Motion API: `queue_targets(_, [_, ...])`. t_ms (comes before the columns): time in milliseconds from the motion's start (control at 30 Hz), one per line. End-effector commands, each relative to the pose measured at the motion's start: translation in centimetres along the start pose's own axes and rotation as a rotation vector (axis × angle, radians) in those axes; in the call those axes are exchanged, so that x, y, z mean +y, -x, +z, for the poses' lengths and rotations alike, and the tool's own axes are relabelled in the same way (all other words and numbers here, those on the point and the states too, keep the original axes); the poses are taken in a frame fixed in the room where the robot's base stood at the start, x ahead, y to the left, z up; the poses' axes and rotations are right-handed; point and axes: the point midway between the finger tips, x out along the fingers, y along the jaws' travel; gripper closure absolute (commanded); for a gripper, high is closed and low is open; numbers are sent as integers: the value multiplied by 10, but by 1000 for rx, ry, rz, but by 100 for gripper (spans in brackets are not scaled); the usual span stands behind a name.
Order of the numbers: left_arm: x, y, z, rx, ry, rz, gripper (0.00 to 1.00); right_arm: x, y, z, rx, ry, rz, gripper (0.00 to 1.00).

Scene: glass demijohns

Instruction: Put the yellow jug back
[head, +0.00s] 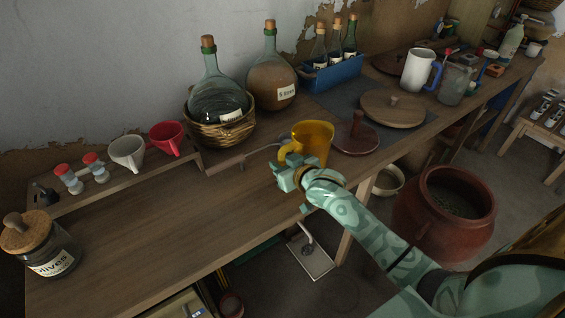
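The yellow jug (314,137) stands upright, or nearly so, near the front edge of the wooden bench, with its handle on its left side. My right gripper (286,174) is just in front of the jug and to its lower left, close to the handle, and covers the jug's lower part. Its fingers point left. I cannot tell whether they touch the jug or are closed on its handle. My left gripper is out of view.
A red-brown round lid (354,136) lies right of the jug, with a wooden lid (393,109) beyond. A demijohn in a wicker basket (222,128) stands behind left. A big red pot (444,208) is below the bench. The bench's left front (170,225) is clear.

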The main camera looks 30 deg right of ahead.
Motion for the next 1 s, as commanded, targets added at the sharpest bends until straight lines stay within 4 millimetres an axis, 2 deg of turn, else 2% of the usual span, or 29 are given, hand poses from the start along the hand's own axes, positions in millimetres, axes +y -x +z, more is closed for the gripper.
queue_targets(367, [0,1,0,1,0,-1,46,0,2,-4,1,1,0,59])
queue_targets(467, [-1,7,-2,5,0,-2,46,0,16,-4,-1,0,-1,59])
queue_targets(800, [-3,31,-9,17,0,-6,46,0,94,-5,-1,1,0,59])
queue_targets(1000, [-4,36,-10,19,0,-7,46,0,118,-4,0,0,0,59])
